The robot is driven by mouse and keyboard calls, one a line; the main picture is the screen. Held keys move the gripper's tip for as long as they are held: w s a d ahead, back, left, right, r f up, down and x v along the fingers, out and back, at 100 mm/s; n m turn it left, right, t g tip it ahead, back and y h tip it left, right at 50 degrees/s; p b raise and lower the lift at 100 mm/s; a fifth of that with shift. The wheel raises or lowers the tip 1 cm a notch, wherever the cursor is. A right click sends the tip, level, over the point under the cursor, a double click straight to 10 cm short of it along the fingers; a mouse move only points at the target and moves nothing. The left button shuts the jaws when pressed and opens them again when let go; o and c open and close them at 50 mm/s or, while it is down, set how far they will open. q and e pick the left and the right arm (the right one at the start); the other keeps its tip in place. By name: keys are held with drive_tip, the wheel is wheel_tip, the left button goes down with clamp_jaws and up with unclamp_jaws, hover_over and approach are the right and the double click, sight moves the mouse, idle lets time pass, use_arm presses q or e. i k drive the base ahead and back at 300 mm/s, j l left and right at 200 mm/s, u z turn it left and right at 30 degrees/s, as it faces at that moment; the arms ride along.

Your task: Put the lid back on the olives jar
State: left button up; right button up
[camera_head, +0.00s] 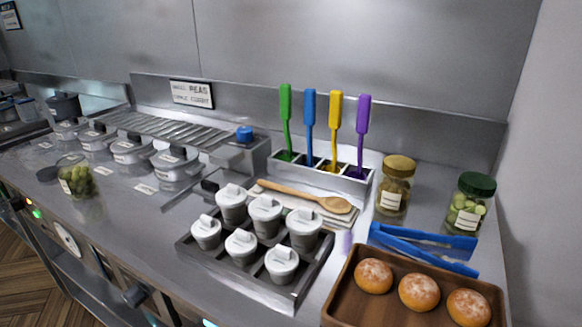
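A glass jar of green olives (76,178) stands upright on the steel counter at the left, near the front edge. Its top looks open, with no lid on it. A dark flat round piece (47,174), which looks like a lid, lies on the counter just left of the jar, partly behind it. Neither of my grippers is in view.
Several lidded pots (131,150) stand behind the olives jar. A dark tray (296,292) of white lidded cups sits at centre. At the right are a gold-lidded jar (397,169), a green-lidded jar (476,187), blue tongs (430,245) and a bun tray (343,299).

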sight(75, 173)
drive_tip(key=k+j, duration=0.1)
drive_tip(key=j, duration=1.25)
drive_tip(key=k+j, duration=0.15)
drive_tip(key=j, duration=1.2)
drive_tip(key=k, duration=0.05)
